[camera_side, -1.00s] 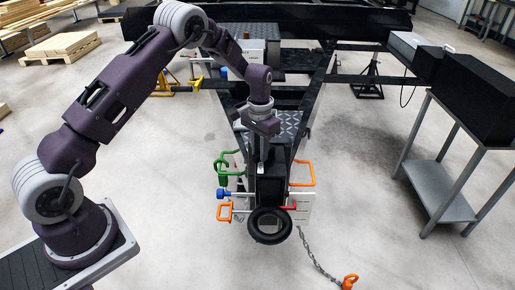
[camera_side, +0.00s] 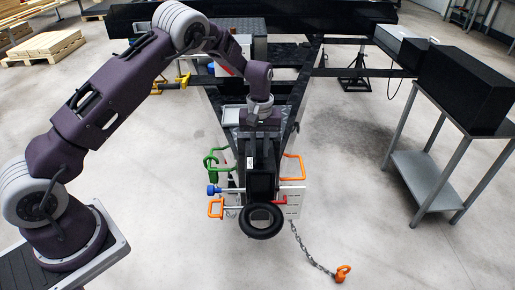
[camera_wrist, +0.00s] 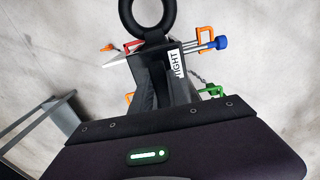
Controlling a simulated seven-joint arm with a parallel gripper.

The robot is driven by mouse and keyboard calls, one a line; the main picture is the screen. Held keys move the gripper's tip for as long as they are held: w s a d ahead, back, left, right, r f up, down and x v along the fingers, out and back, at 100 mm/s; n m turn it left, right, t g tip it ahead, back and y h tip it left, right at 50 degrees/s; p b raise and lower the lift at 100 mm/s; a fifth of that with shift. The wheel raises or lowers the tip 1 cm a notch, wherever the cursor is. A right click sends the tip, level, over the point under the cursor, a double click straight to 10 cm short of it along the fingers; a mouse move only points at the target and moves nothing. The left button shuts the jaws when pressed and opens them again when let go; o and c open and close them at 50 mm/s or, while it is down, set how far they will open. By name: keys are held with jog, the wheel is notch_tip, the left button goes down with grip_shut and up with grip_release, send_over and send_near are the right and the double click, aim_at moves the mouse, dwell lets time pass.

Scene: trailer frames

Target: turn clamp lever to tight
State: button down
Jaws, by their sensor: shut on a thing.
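My gripper (camera_side: 261,160) points down over the dark coupling block (camera_side: 263,187) at the front of the trailer frame. It also shows in the wrist view (camera_wrist: 165,85). The jaws are shut on a part that I take to be the clamp lever; the gripper and the block mostly hide it. A white label (camera_wrist: 175,63), apparently reading TIGHT, shows beside the fingers. A blue knob on a grey rod (camera_side: 213,190) sticks out to the left of the block. A red handle (camera_side: 279,199) sits at its right.
A black ring-shaped wheel (camera_side: 262,222) stands in front of the block. A green handle (camera_side: 211,160) and orange handles (camera_side: 216,208) surround it. A chain with an orange shackle (camera_side: 342,273) lies on the floor. A grey bench (camera_side: 430,185) stands at the right.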

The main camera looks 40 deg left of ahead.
aim_at(260, 151)
jog(key=shift+n, duration=0.3)
jog(key=c, duration=1.3)
grip_release()
notch_tip(260, 151, up, 7)
jog(key=shift+r, duration=0.1)
